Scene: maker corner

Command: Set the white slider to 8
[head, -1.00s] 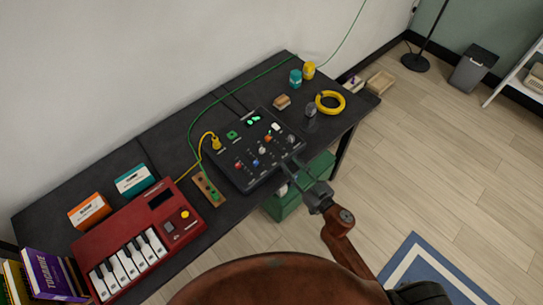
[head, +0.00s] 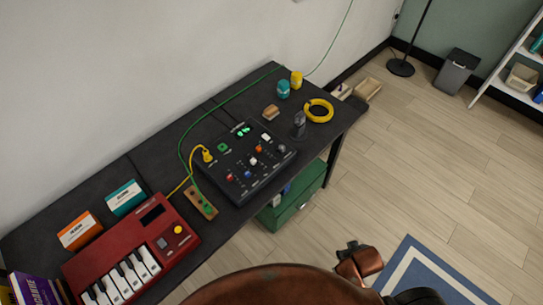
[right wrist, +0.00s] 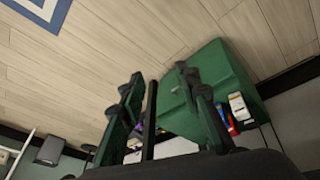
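The black control panel (head: 230,186) lies on the dark workbench in the head view, with small coloured controls. A white cap (head: 266,138) sits near its far right edge and another pale cap (head: 253,161) nearer its middle; I cannot tell for certain which is the slider. Green digits (head: 242,130) glow on the panel but are too small to read. My right gripper (head: 350,248) is off the bench, above the floor, well apart from the panel. In the right wrist view its fingers (right wrist: 157,85) are apart with nothing held. My left gripper is not in view.
A red keyboard (head: 135,245) and a small board (head: 201,203) lie left of the panel. Green and yellow cables (head: 182,146) cross the bench. A yellow ring (head: 319,110) lies at the right. A green cabinet (head: 300,195) stands under the bench. The floor beside it is open.

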